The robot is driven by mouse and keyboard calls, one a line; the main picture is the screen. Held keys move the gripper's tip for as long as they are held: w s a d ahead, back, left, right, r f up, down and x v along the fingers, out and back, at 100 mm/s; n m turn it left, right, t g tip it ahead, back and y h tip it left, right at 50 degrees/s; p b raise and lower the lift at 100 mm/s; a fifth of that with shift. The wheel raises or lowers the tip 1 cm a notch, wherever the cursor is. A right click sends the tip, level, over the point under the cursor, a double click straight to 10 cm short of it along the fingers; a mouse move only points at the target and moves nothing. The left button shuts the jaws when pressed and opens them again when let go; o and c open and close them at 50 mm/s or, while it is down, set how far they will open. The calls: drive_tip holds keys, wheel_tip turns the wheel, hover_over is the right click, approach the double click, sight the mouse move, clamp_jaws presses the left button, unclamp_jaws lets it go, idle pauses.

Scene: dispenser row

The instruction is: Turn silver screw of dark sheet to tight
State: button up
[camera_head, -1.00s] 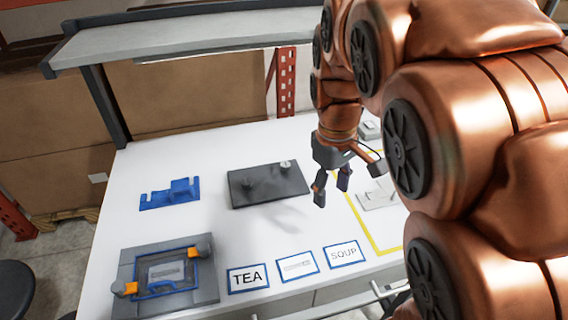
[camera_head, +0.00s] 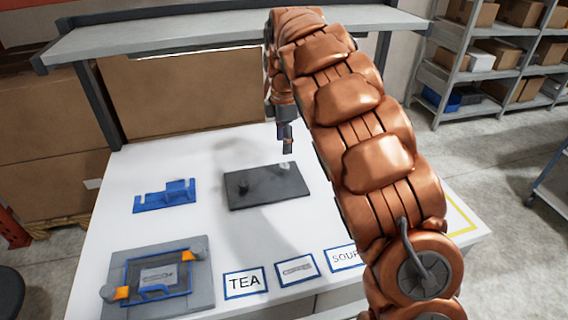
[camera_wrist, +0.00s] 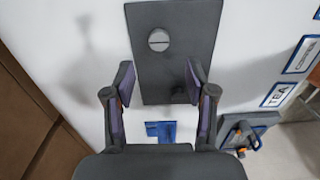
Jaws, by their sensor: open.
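The dark sheet (camera_head: 265,187) lies flat on the white table. The silver screw (camera_head: 282,167) is a small round light knob near its back right edge. In the wrist view the silver screw (camera_wrist: 159,40) shows a slot across its head. A black knob (camera_head: 243,187) stands on the left part of the sheet. My gripper (camera_head: 287,147) is above the back right of the sheet, pointing down. In the wrist view my gripper (camera_wrist: 159,82) is open and empty, with its fingers apart over the sheet and the screw ahead of them, untouched.
A blue bracket (camera_head: 165,196) lies left of the sheet. A grey fixture (camera_head: 200,285) with orange clamps is at the front left. Labelled cards such as TEA (camera_head: 245,283) line the front edge. A grey shelf (camera_head: 200,32) overhangs the table's back.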

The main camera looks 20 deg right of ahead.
sight(284, 165)
drive_tip(key=shift+w+f+p, duration=0.1)
drive_tip(key=shift+f+p, duration=0.95)
drive_tip(key=shift+f, duration=2.85)
clamp_jaws()
